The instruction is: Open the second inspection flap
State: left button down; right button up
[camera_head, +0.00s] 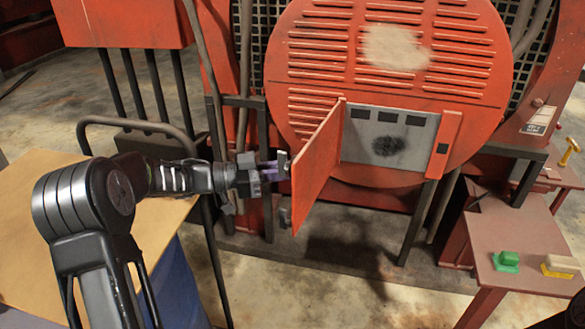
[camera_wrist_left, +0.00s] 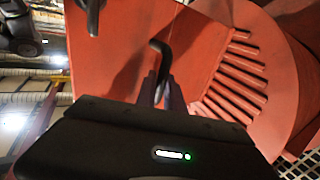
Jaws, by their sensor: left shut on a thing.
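The red inspection flap (camera_head: 316,168) stands swung out from the round red engine cover (camera_head: 462,75), hinged at the left of its opening. Behind it a grey panel (camera_head: 362,152) with dark patches and a black smudge is exposed. My left gripper (camera_head: 280,170) is at the flap's outer left side, shut on a dark handle. In the left wrist view the fingers (camera_wrist_left: 164,92) close around the curved dark handle (camera_wrist_left: 160,50) on the red flap (camera_wrist_left: 120,70). The exact grip contact is partly hidden.
A brown-topped table (camera_head: 60,190) stands at the left under my left arm. A small red table (camera_head: 520,235) at the right holds a green block (camera_head: 506,261) and a yellow-and-white block (camera_head: 561,266). Dark posts and pipes stand beside the engine. Concrete floor is open below the flap.

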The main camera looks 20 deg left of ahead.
pick_arm(q)
jog(key=shift+w+d+r, duration=0.1)
jog(key=shift+r, duration=0.15)
jog(key=c, duration=1.5)
grip_release()
jog(key=shift+d+f, duration=0.1)
jog(key=shift+f, duration=0.05)
jog(key=shift+o, duration=0.2)
jog(key=shift+r, duration=0.65)
jog(key=r, duration=0.3)
jog(key=r+b, duration=0.1)
jog(key=r, duration=0.5)
jog(key=shift+s+d+r, duration=0.2)
jog(key=shift+s+r, duration=0.05)
jog(key=shift+r, duration=0.15)
jog(key=shift+w+a+f, duration=0.25)
jog(key=shift+w+f, duration=0.2)
jog(key=shift+f, duration=0.1)
jog(key=shift+s+r, duration=0.1)
jog(key=shift+s, duration=0.15)
